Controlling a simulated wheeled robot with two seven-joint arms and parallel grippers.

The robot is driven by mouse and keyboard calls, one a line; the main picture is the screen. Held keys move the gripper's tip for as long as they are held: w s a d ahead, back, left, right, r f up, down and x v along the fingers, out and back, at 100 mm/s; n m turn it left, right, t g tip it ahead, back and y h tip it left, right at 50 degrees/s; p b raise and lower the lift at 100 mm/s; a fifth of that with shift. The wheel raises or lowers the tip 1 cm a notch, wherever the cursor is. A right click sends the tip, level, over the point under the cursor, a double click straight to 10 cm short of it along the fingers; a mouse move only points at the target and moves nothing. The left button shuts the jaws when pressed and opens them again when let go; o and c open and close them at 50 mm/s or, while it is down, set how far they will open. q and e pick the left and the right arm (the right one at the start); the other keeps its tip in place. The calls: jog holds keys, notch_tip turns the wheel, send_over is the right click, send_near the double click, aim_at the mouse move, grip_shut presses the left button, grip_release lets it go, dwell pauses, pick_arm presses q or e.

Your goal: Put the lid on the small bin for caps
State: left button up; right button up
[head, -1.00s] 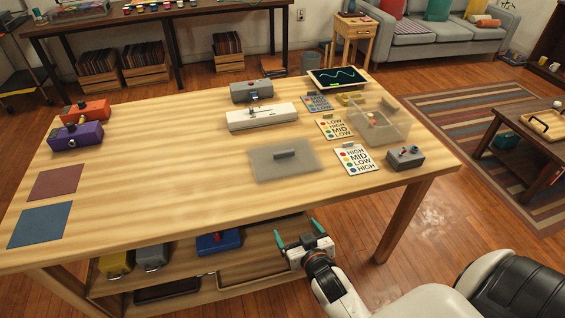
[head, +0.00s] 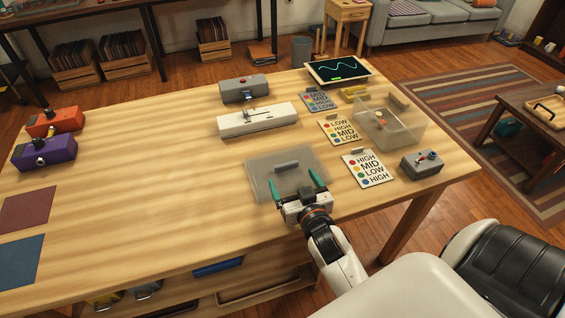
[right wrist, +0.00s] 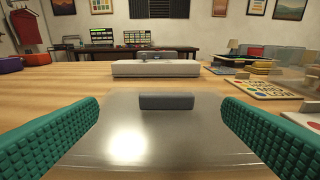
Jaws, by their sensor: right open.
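The lid (head: 262,181) is a flat, see-through grey panel with a grey bar handle (head: 287,166), lying on the table. My right gripper (head: 294,184) is open over the lid's near part, its green fingers pointing toward the handle. In the right wrist view the lid (right wrist: 130,140) lies between the two fingers, and the handle (right wrist: 165,102) stands ahead, not touched by them. The small clear bin (head: 392,134) stands open to the right on the table, with a few small coloured pieces inside. My left gripper is not in view.
Cards with coloured dots (head: 367,169) lie between lid and bin. A grey box with knobs (head: 422,164) sits right of them. A long white device (head: 257,120) stands behind the lid. The table's left middle is clear.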

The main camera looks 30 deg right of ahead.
aim_at(286, 164)
jog(key=x, duration=0.4)
jog(key=shift+r, duration=0.1)
jog(key=shift+w+d, duration=0.15)
jog(key=shift+w, duration=0.15)
jog(key=x, duration=0.5)
jog(key=shift+s+d+f, duration=0.2)
jog(key=shift+d+f, duration=0.15)
jog(key=shift+d, duration=0.05)
jog(key=shift+w, duration=0.3)
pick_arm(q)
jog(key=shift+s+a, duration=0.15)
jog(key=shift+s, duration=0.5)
pick_arm(e)
jog(key=shift+c, duration=0.3)
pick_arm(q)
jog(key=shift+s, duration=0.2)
pick_arm(e)
jog(key=c, duration=1.1)
